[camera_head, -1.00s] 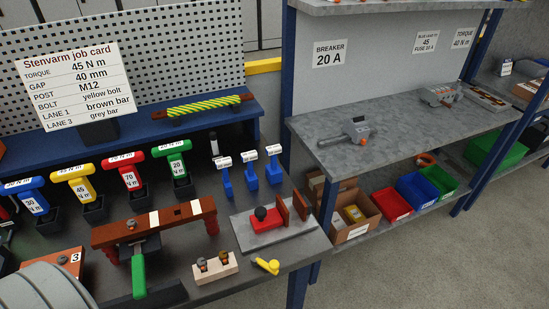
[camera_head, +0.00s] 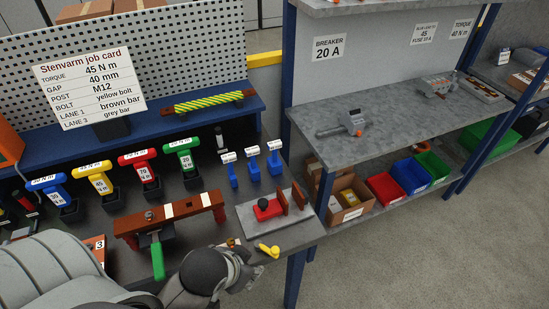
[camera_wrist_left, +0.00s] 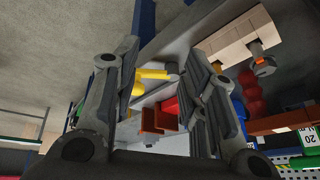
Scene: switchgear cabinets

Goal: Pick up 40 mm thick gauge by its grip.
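Three blue gauges with white-labelled grips stand in a row on the dark bench: a left one (camera_head: 229,170), a middle one (camera_head: 252,165) and a right one (camera_head: 273,158). Their labels are too small to read, so I cannot tell which is 40 mm. My left gripper (camera_head: 246,268) is low over the bench's front edge, in front of the gauges and apart from them. In the left wrist view its two fingers (camera_wrist_left: 165,88) are spread with nothing held between them. My right gripper is not in view.
A grey plate with a red block (camera_head: 268,208) and brown uprights lies between gripper and gauges. A yellow-handled tool (camera_head: 268,250) is beside the gripper. A brown bar (camera_head: 170,212) on red supports stands left. The job card (camera_head: 90,82) gives gap 40 mm.

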